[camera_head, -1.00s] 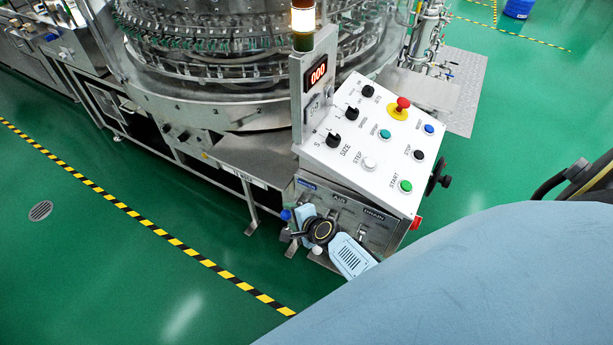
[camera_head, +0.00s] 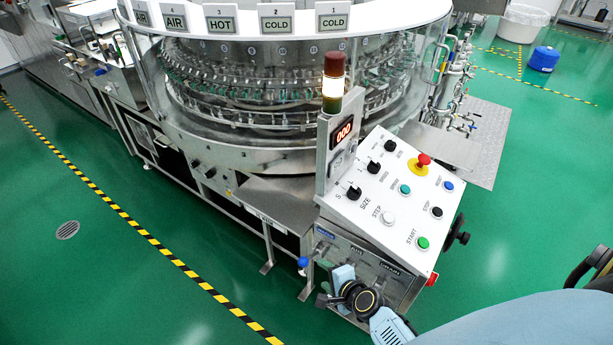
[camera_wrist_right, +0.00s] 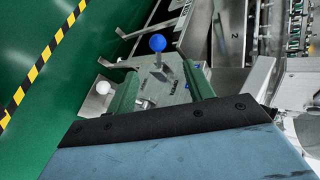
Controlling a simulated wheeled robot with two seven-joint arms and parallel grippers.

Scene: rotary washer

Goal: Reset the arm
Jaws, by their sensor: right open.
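My right gripper (camera_wrist_right: 160,68) is open, with its two green fingers apart in the right wrist view. A blue ball knob (camera_wrist_right: 157,43) on a short metal stem shows past the fingertips, in the gap between them, not gripped. In the head view the blue knob (camera_head: 303,262) sits at the left of the control box's front. My right wrist (camera_head: 362,298) is in front of that box, to the right of and below the knob; the fingers are hard to make out there. My left gripper is not in view.
The rotary washer (camera_head: 280,120) fills the back. Its sloped control panel (camera_head: 385,200) has buttons, knobs and a red emergency stop (camera_head: 423,160). A lit signal lamp (camera_head: 333,85) stands on a post. Green floor is free left and right; a yellow-black line (camera_head: 160,237) crosses the left.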

